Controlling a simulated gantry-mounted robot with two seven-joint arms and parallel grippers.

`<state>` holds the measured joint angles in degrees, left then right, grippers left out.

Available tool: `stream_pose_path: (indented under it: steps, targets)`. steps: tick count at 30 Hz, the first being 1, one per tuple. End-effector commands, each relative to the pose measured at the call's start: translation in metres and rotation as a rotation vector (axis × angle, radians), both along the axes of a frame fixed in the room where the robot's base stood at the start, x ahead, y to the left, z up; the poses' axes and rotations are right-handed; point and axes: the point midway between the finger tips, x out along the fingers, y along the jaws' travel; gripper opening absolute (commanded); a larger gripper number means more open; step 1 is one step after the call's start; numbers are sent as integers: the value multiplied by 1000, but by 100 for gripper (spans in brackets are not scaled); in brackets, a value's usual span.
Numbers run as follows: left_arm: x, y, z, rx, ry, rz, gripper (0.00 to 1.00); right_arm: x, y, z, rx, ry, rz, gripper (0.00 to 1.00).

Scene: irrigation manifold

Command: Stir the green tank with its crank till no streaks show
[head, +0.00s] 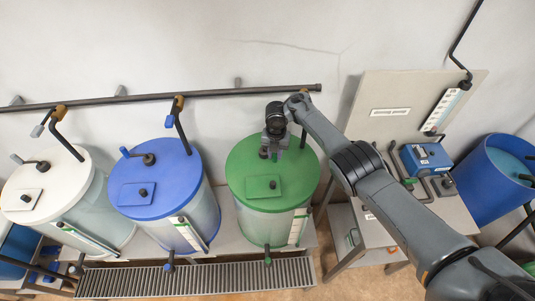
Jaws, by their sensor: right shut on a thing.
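The green tank (250,224) stands in the middle, under a round green lid (242,165) with a square green hatch (263,186). Its body is pale and translucent, and I cannot make out whether streaks show inside. My right gripper (274,151) reaches in from the right and points down over the back half of the lid. It is shut on the tank's crank (264,154), which the fingers mostly hide. My left gripper is not in view.
A blue-lidded tank (147,170) and a white-lidded tank (60,170) stand to the left. A dark pipe (200,94) runs along the wall behind. A drain grate (190,280) lies in front. A bench with a blue box (427,158) and an open blue barrel (490,185) are at right.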

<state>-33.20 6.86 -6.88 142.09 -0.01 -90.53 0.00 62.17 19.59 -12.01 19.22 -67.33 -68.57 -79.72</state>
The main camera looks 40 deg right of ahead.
Motion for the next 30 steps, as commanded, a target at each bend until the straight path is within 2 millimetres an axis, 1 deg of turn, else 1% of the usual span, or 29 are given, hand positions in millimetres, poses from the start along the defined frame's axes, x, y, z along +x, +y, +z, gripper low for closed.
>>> stream_pose_path:
  steps: [3,9,23,24,28,30]
  targets:
    - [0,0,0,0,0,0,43,-3,-7,1,0,0,40,0]
    - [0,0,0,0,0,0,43,-6,-13,0,-1,0,77,0]
    - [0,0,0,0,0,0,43,-6,-14,0,0,0,84,0]
    - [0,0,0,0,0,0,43,-6,-14,0,-1,-1,84,31]
    - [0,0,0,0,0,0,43,-6,-14,0,-1,-1,84,51]
    - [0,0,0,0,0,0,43,-6,-14,0,-1,-1,84,51]
